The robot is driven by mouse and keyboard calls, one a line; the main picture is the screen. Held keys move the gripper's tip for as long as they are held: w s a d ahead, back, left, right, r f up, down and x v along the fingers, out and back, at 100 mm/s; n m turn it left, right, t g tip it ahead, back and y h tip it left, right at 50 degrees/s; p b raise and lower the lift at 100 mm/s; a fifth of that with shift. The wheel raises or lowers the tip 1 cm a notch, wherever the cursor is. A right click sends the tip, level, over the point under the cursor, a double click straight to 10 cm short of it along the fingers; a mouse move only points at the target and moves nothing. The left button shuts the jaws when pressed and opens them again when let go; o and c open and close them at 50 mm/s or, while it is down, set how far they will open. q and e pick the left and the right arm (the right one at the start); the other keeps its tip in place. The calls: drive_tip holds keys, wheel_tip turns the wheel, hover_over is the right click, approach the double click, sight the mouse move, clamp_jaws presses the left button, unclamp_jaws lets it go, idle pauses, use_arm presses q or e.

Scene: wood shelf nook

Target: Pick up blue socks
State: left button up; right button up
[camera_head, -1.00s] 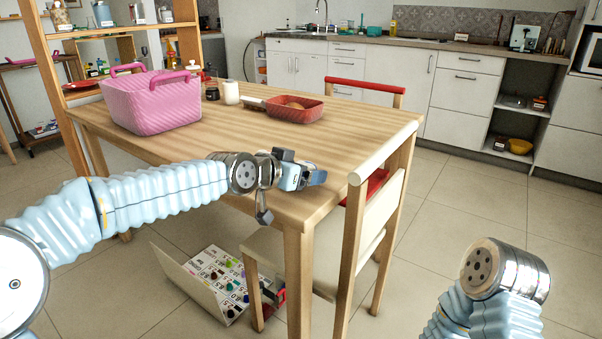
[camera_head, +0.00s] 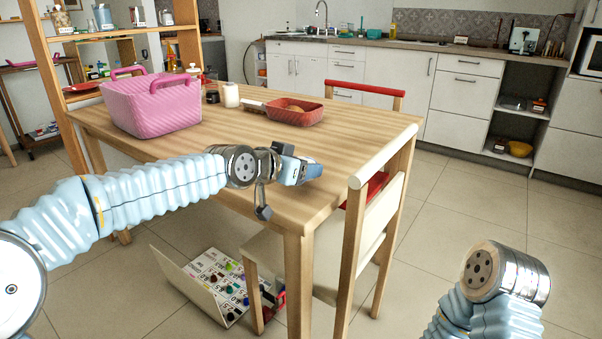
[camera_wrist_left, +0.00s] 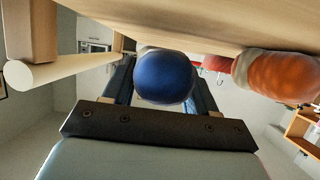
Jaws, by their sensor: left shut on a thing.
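The blue socks show as a rounded dark blue bundle (camera_wrist_left: 165,77) in the left wrist view, between the two fingers. My left gripper (camera_head: 300,172) is shut on them at the front edge of the wooden table, near its right corner. In the head view the socks are mostly hidden by the gripper, with a bit of blue at its tip (camera_head: 313,172). An orange-red bundle with a pale part (camera_wrist_left: 278,75) is beside them in the left wrist view; I cannot tell what it is. My right arm shows at the lower right, but its gripper does not.
The table (camera_head: 230,130) holds a pink basket (camera_head: 155,108), a red dish (camera_head: 297,112) and a white candle-like cylinder (camera_head: 231,95). A chair (camera_head: 362,230) stands against the front right corner. An open white box of small items (camera_head: 215,285) is on the floor. The table's middle is clear.

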use_arm(q)
drive_tip(key=s+a+r+b, duration=0.2)
drive_tip(key=s+a+r, duration=0.6)
drive_tip(key=a+r, duration=0.3)
drive_tip(key=shift+s, duration=0.4)
drive_tip(key=shift+r, duration=0.1)
